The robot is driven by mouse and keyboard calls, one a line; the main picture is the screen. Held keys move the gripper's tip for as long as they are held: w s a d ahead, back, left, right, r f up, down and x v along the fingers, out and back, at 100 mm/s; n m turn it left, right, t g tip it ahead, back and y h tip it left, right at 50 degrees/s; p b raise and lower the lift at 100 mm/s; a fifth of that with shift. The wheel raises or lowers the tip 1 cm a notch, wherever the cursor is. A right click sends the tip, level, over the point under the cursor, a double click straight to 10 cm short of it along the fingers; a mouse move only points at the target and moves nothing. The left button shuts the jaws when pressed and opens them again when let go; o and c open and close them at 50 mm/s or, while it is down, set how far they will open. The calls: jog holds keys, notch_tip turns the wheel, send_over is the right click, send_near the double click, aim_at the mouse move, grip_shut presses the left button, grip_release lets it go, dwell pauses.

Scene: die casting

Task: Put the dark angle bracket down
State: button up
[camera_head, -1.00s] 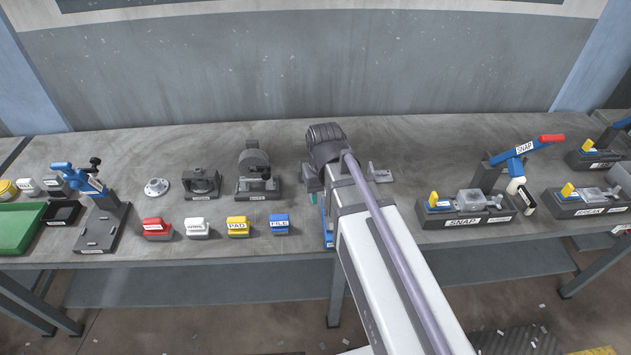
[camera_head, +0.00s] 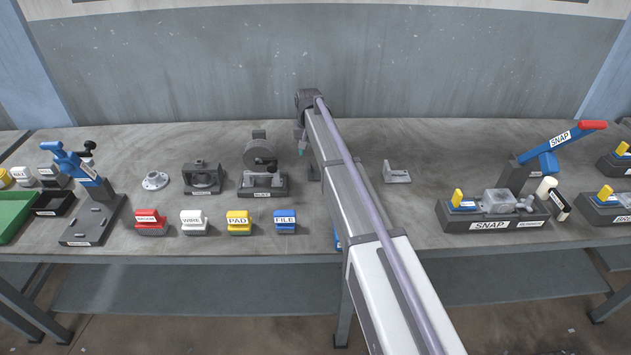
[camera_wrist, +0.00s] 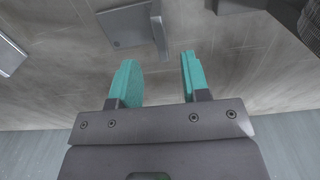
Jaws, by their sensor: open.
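A grey angle bracket (camera_wrist: 122,27) lies on the bench at the top of the wrist view, with its upright flange on the right side. It is apart from the fingers. In the head view my arm hides most of its place. My gripper (camera_wrist: 158,78) is open, with two teal fingers spread and nothing between them. In the head view the gripper is mostly hidden behind the arm; a bit of teal shows just left of it. A lighter angle bracket (camera_head: 397,173) stands on the bench right of the arm; a pale piece at the wrist view's left edge (camera_wrist: 9,55) appears to be it.
Left of the arm stand a machine on a dark base (camera_head: 262,184), a dark fixture (camera_head: 202,178) and a round flange (camera_head: 155,181). Coloured blocks, including a blue FILE block (camera_head: 285,221), line the front. A SNAP fixture (camera_head: 491,223) stands right. Bench around the lighter bracket is clear.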

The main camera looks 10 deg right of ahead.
aim_at(309, 162)
notch_tip(309, 162, down, 6)
jog(key=b, duration=0.5)
jog(key=shift+s+a+f, duration=0.1)
jog(key=shift+f, duration=0.1)
jog(key=shift+r, duration=0.3)
grip_shut()
